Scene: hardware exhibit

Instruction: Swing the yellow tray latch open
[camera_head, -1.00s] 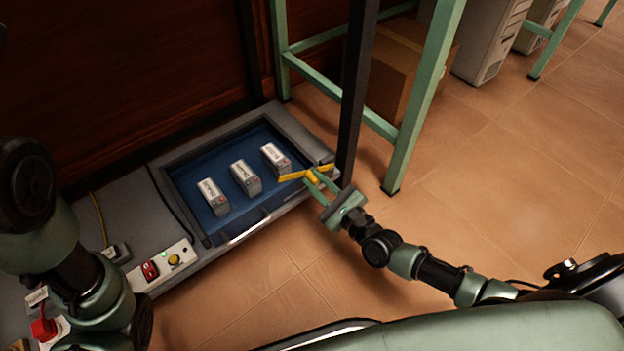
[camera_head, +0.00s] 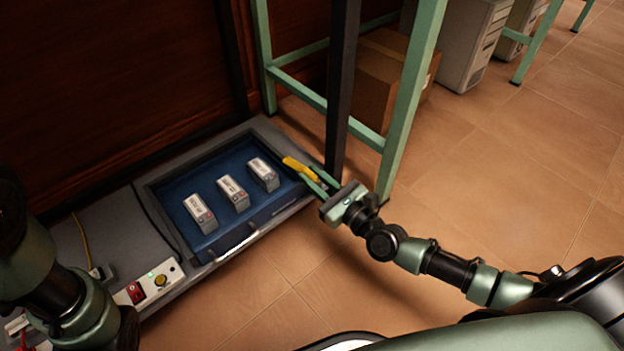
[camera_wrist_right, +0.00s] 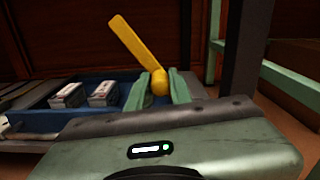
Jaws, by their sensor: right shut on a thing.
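The yellow latch (camera_head: 300,168) is at the right end of the blue battery tray (camera_head: 207,239). In the right wrist view the latch arm (camera_wrist_right: 131,40) slants up and left from a round yellow knob (camera_wrist_right: 159,82). My right gripper (camera_head: 322,180) is shut on the latch, and its green fingers (camera_wrist_right: 160,86) stand on both sides of the knob. Three white batteries (camera_head: 232,194) stand in the tray. My left arm (camera_head: 70,300) is at the left edge, and its gripper is out of the picture.
A dark post (camera_head: 341,90) and a green table leg (camera_head: 408,110) rise just behind my right gripper. A cardboard box (camera_head: 385,80) is beneath the green frame.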

